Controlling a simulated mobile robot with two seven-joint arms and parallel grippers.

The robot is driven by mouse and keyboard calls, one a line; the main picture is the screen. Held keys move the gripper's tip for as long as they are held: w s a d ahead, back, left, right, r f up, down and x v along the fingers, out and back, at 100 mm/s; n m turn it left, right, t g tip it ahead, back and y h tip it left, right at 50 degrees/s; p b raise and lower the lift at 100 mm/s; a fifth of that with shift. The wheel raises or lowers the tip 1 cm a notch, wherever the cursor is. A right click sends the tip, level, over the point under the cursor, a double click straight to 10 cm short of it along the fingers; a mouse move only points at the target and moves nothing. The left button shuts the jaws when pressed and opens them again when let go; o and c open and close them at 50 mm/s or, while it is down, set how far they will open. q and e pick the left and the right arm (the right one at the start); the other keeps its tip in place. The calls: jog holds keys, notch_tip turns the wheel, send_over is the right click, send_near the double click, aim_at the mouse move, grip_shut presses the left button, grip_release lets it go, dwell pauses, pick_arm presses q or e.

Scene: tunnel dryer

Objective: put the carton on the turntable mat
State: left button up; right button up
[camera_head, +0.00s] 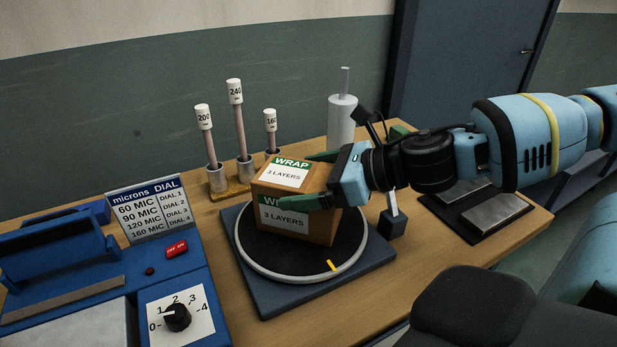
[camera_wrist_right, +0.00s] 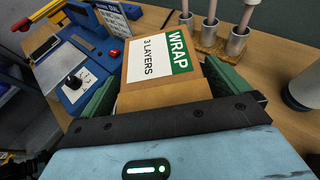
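The carton (camera_head: 327,217) is a brown box with white and green "WRAP 3 LAYERS" labels. It is upright over the dark round turntable mat (camera_head: 264,257), and its base looks level with the mat; I see no clear gap. The mat has a pale rim and a yellow mark, on a dark square base. My right gripper (camera_head: 318,178) comes from the right, with one green finger along the near face and one behind. In the right wrist view the carton (camera_wrist_right: 140,98) fills the space between both fingers, which look pressed against its sides. My left gripper is not in view.
A blue machine (camera_head: 190,262) with a dial stands at the left, with a sign (camera_head: 150,208) behind it. A wooden rack (camera_head: 231,192) with several labelled posts and a grey cylinder (camera_head: 341,122) stand behind the turntable. A black plate (camera_head: 457,222) with pale pads lies right.

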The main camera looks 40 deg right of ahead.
jog(key=shift+d+r, duration=0.1)
jog(key=shift+r, duration=0.15)
jog(key=shift+s+d+r+p, duration=0.2)
jog(key=shift+s+r+p, duration=0.1)
jog(key=shift+p, duration=0.3)
jog(key=shift+p+v, duration=1)
jog(key=shift+v, duration=0.05)
jog(key=shift+s+d+r, duration=0.15)
jog(key=shift+s+d, duration=0.05)
jog(key=shift+s, duration=0.15)
jog(key=p+v, duration=0.1)
jog(key=v, duration=0.7)
